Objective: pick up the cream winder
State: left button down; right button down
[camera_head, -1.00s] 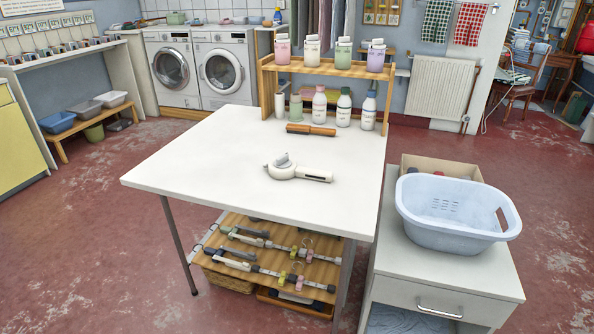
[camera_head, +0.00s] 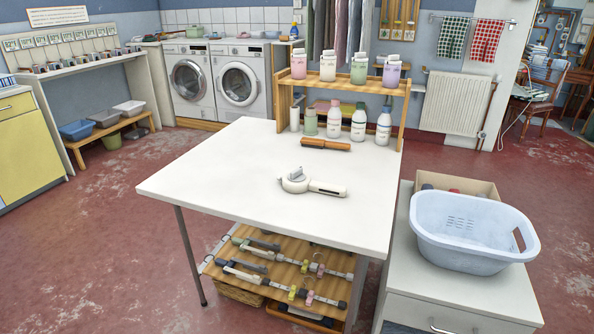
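The cream winder (camera_head: 312,184) lies flat on the white table (camera_head: 215,180), near the middle of its top. It has a round body at the left, with a grey part on it, and a cream handle with a dark mark pointing right. Nothing covers it. Neither of my grippers shows in the head view.
A brown wooden roller (camera_head: 325,144) lies behind the winder. Behind it a wooden shelf (camera_head: 345,82) holds several bottles and jars. A pale blue basket (camera_head: 470,232) sits on a white cabinet (camera_head: 405,270) at right. The table's front and left are clear.

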aim_at(292, 187)
jog(key=u, duration=1.3)
jog(key=i, duration=1.1)
jog(key=z, duration=1.95)
jog(key=i, duration=0.45)
jog(key=u, duration=0.05)
